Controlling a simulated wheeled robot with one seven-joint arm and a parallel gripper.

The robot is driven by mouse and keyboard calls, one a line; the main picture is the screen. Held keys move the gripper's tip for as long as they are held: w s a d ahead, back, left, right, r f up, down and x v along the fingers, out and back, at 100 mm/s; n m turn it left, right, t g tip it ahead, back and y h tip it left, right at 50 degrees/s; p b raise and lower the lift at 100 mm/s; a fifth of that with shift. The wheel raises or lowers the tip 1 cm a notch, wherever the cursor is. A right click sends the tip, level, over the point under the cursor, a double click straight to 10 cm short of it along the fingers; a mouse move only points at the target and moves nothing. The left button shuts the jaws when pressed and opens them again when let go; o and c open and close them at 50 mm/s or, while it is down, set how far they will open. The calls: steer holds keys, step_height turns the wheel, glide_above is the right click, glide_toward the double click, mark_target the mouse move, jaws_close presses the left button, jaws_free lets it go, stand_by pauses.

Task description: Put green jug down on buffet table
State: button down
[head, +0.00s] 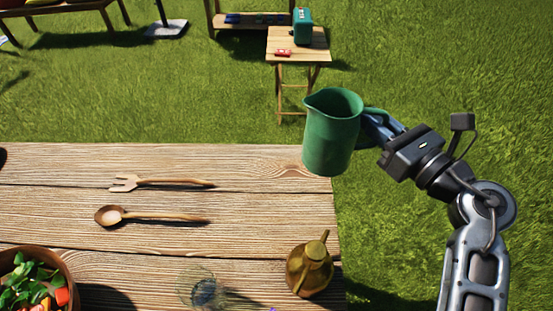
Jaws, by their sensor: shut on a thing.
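The green jug (330,135) is upright at the far right corner of the wooden buffet table (240,170), its spout to the left and its handle to the right. My gripper (375,127) comes in from the right and is shut on the jug at its handle side. The fingertips are partly hidden by the handle. The jug overlaps the table's corner in the picture; I cannot tell whether its base touches the tabletop or hangs above it.
On the table lie a wooden fork (160,182) and a wooden spoon (150,216). A brass oil can (310,268), a clear glass (199,288) and a salad bowl (62,270) stand nearer. Bare wood lies left of the jug. A small side table (297,52) stands on the grass behind.

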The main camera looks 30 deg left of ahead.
steer(key=shift+s+a+f, duration=0.15)
steer(key=shift+a+f, duration=1.6)
steer(key=shift+a, duration=0.25)
steer(key=shift+s+a+f, duration=0.1)
steer(key=shift+a+f, duration=1.65)
steer(key=shift+a, duration=0.2)
steer(key=shift+s+a+f, duration=0.15)
steer(key=shift+a+f, duration=1.6)
steer(key=shift+a, duration=0.25)
steer(key=shift+f+b, duration=0.2)
steer(key=shift+b, duration=0.2)
steer(key=c, duration=1.1)
jaws_free()
steer(key=shift+r+p, duration=0.25)
steer(key=shift+p, duration=0.05)
steer(key=v, duration=1.2)
steer(key=shift+b, duration=0.4)
steer(key=shift+s+d+f, duration=0.1)
steer(key=shift+s, duration=0.05)
